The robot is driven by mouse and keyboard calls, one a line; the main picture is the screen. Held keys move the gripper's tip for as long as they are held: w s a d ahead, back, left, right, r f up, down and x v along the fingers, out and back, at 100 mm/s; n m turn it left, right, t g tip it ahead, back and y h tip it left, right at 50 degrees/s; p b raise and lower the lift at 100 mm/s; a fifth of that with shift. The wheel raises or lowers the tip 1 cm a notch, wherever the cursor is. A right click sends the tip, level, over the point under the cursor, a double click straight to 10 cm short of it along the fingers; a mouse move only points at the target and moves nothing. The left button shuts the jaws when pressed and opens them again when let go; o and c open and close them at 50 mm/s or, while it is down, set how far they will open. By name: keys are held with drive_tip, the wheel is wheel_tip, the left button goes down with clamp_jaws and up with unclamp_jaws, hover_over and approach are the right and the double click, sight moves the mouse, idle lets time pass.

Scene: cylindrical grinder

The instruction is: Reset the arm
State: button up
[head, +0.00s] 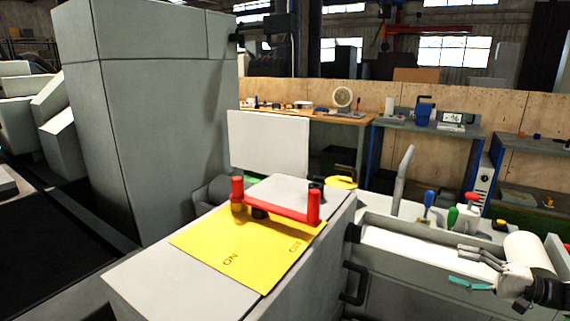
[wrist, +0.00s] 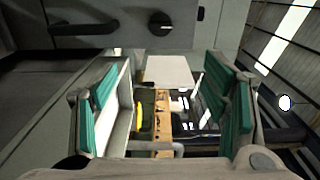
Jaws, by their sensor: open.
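My gripper (head: 462,266) is at the lower right in the head view, beside the front of the grinder and near a white cylinder (head: 529,254). In the wrist view my gripper (wrist: 166,108) shows two teal-padded fingers spread wide apart. It is open, with nothing between the fingers. The grinder (head: 205,281) carries a yellow plate (head: 228,257) marked ON and OFF. A red handle (head: 280,202) spans the plate, apart from my gripper.
Blue (head: 428,201), green (head: 452,216) and red (head: 471,199) knobbed levers stand on the machine behind my gripper. A black handle (head: 354,284) sticks out of the machine's front. Workbenches (head: 345,116) line the back wall. A tall grey cabinet (head: 150,110) stands at left.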

drive_tip(key=s+a+r+n+g+h+p, duration=0.1)
drive_tip(key=s+a+r+n+g+h, duration=0.2)
drive_tip(key=a, duration=0.4)
drive_tip(key=s+a+r+g+h+p, duration=0.1)
drive_tip(key=s+a+r+g+h, duration=0.2)
drive_tip(key=a+r, duration=0.35)
drive_tip(key=s+a+r+n+g+h+p, duration=0.1)
drive_tip(key=s+a+r+n+g, duration=0.2)
drive_tip(key=a, duration=0.4)
drive_tip(key=s+a+r+t+h+p, duration=0.1)
drive_tip(key=s+r, duration=0.3)
drive_tip(key=s, duration=0.4)
drive_tip(key=s+a+r+t+h+p, duration=0.1)
drive_tip(key=s+a+r+h, duration=0.2)
drive_tip(key=s, duration=0.5)
drive_tip(key=s+a+r+t+h+p, duration=0.1)
drive_tip(key=s+r+h, duration=0.3)
drive_tip(key=s, duration=0.4)
drive_tip(key=shift+s+a+r+n+p, duration=0.15)
drive_tip(key=shift+a+r+n+p, duration=0.15)
drive_tip(key=shift+a+r+p, duration=0.4)
drive_tip(key=shift+d+r, duration=0.15)
